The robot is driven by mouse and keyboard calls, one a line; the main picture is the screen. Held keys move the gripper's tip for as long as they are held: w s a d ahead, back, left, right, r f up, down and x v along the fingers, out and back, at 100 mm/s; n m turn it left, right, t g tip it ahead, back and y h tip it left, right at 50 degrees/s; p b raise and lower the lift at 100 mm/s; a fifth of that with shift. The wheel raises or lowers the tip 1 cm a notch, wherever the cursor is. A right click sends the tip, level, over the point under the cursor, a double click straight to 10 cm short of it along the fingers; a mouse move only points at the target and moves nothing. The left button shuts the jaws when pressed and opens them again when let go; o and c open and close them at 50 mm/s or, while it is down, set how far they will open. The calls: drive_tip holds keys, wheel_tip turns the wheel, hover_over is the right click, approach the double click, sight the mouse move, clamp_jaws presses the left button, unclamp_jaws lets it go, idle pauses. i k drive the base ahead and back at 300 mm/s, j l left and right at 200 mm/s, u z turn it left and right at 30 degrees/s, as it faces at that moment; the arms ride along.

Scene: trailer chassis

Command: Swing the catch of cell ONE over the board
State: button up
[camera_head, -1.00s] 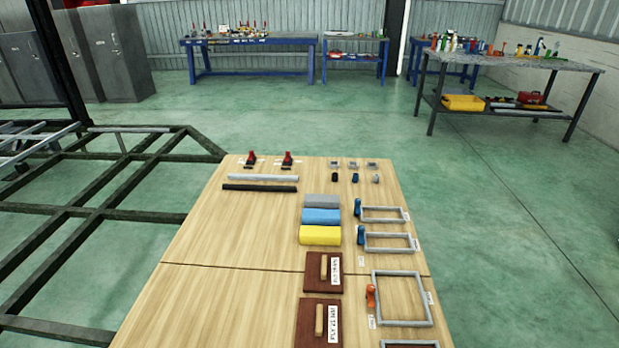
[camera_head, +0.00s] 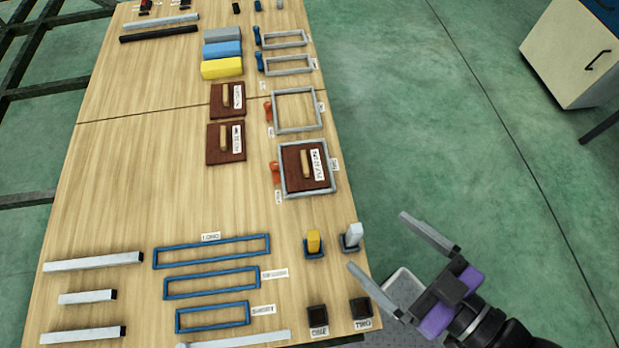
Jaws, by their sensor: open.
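A dark brown board (camera_head: 294,172) with a light wooden handle and a white label lies inside the nearer grey square frame (camera_head: 286,187). An orange catch (camera_head: 276,173) stands beside that frame's left side, clear of the board. A second grey square frame (camera_head: 320,112) behind it is empty, with its own orange catch (camera_head: 268,110) at its left. The small tags by these frames are too small to read, so I cannot tell which cell is ONE. My gripper (camera_head: 402,262) is open and empty, at the table's right edge, to the right of and nearer than the frames.
Two more brown boards (camera_head: 226,158) lie left of the frames. A yellow block (camera_head: 313,241) and a pale block (camera_head: 352,235) stand upright between the frames and the table's near end. Blue frames (camera_head: 211,252) and grey bars lie at the near left. The table's middle left is clear.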

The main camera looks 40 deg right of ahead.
sight(273, 165)
drive_tip(key=k+l, duration=0.15)
drive_tip(key=k, duration=0.15)
drive_tip(key=i+l+u, duration=0.3)
drive_tip(key=i+u, duration=0.15)
drive_tip(key=i, duration=0.15)
drive_tip(key=i+l+u, duration=0.45)
drive_tip(key=i, duration=0.1)
